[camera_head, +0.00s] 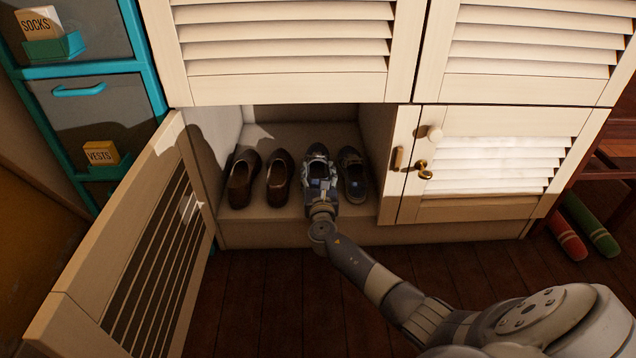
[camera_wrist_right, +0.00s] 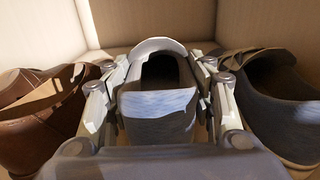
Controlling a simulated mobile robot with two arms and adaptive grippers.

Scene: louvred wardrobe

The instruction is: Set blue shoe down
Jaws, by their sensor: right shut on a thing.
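My right gripper (camera_head: 321,189) reaches into the open lower left compartment of the wardrobe (camera_head: 262,213). It is shut on a blue shoe, which the gripper largely covers in the head view. In the right wrist view the held blue shoe (camera_wrist_right: 158,112) sits between the two fingers of the gripper (camera_wrist_right: 160,95), heel towards me. A second blue shoe (camera_head: 354,175) stands just right of it on the compartment floor; it also shows in the right wrist view (camera_wrist_right: 272,100). I cannot tell whether the held shoe touches the floor. My left gripper is not in view.
Two brown shoes (camera_head: 243,178) (camera_head: 279,178) stand left of the held shoe. The louvred door (camera_head: 150,260) hangs open at left. The closed right door (camera_head: 480,165) has a brass knob. Rolled red and green mats (camera_head: 570,240) lie at right. Drawers stand at far left.

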